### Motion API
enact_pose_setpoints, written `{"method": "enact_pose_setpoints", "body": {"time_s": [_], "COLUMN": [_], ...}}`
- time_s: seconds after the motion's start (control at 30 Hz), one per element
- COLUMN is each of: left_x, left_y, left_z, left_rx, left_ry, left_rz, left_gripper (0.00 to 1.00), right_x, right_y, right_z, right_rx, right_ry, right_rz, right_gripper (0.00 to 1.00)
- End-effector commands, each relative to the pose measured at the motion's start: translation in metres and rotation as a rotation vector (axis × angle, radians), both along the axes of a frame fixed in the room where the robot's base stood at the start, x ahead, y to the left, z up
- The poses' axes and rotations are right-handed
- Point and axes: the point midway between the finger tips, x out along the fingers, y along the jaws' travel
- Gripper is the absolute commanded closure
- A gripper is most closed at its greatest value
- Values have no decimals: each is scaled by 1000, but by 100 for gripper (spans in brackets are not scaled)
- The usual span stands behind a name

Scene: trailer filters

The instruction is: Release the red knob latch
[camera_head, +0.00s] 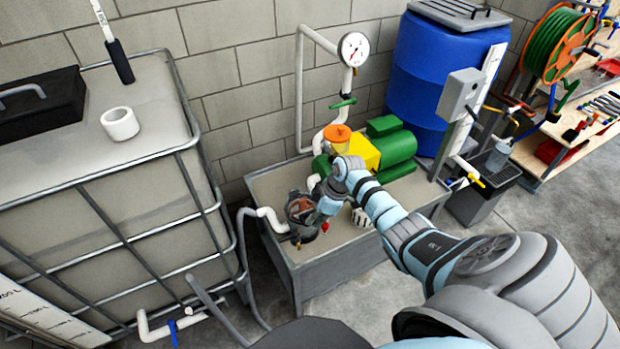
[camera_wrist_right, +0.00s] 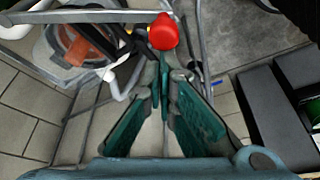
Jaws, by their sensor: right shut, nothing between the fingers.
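The red knob (camera_head: 325,227) is a small red spot beside the dark round filter housing (camera_head: 302,212) on the grey pump stand. In the right wrist view the red knob (camera_wrist_right: 163,32) is large and rounded, just beyond the fingertips. My right gripper (camera_head: 318,217) reaches down beside the housing; in the wrist view its fingers (camera_wrist_right: 164,72) are shut with nothing between them. Whether the tips touch the knob or stop just short, I cannot tell. The housing's orange-brown inside (camera_wrist_right: 72,45) shows at upper left. My left gripper is not in view.
White pipes (camera_head: 272,218) run beside the housing. A caged tank (camera_head: 120,185) is at left, a blue barrel (camera_head: 430,85) behind. Bare floor shows at front.

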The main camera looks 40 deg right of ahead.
Motion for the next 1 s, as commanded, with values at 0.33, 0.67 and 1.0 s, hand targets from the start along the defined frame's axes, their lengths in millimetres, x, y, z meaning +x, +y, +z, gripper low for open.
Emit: {"method": "enact_pose_setpoints", "body": {"time_s": [0.33, 0.67, 1.0], "left_x": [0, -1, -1], "left_y": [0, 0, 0], "left_z": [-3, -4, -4], "left_rx": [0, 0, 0], "left_ry": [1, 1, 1], "left_rz": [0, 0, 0], "left_gripper": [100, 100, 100], "right_x": [-31, -40, -42], "right_y": [-29, -42, -45], "right_z": [-1, -1, -1], "right_rx": [-2, -1, -5], "right_ry": [2, 1, 3], "right_rz": [230, 226, 223], "right_gripper": [100, 100, 100]}}
